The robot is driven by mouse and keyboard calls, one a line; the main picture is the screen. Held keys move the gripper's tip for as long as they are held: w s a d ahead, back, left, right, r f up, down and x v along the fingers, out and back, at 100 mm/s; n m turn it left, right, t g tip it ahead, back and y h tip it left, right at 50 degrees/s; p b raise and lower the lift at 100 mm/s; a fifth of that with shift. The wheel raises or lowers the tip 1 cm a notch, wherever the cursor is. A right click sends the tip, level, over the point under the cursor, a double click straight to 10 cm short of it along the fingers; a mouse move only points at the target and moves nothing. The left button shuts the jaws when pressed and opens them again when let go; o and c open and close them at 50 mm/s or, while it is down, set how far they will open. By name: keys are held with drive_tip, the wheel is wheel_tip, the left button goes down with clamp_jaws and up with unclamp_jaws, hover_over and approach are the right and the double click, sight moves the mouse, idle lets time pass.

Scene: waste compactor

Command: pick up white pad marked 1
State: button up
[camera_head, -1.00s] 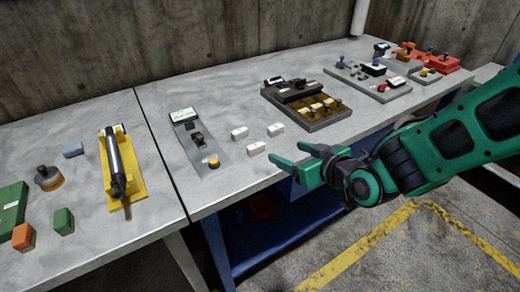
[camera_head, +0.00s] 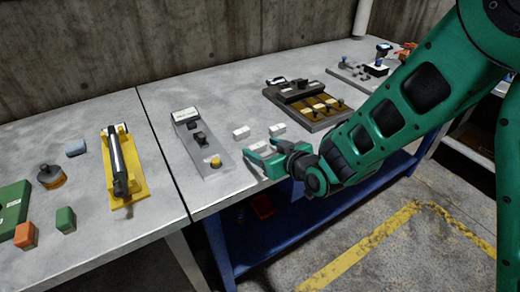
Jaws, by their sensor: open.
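Three small white pads lie on the grey table. The left pad (camera_head: 241,132) and the right pad (camera_head: 277,130) are in plain view. The front pad (camera_head: 260,146) is close to my gripper's fingers and partly hidden by them. No number is legible on the pads, so I cannot tell which is marked 1. My green gripper (camera_head: 262,155) is open near the table's front edge, with its fingers pointing left beside the front pad. I cannot tell whether the fingers touch it.
A grey panel with a yellow knob (camera_head: 203,145) stands just left of the pads. A brown tray with slots (camera_head: 318,120) lies behind and to the right. A yellow holder with a cylinder (camera_head: 123,165) is on the left table (camera_head: 90,228).

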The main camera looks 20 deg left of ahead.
drive_tip(key=shift+x, duration=0.85)
drive_tip(key=shift+r, duration=0.1)
drive_tip(key=c, duration=1.1)
drive_tip(key=shift+c, duration=0.2)
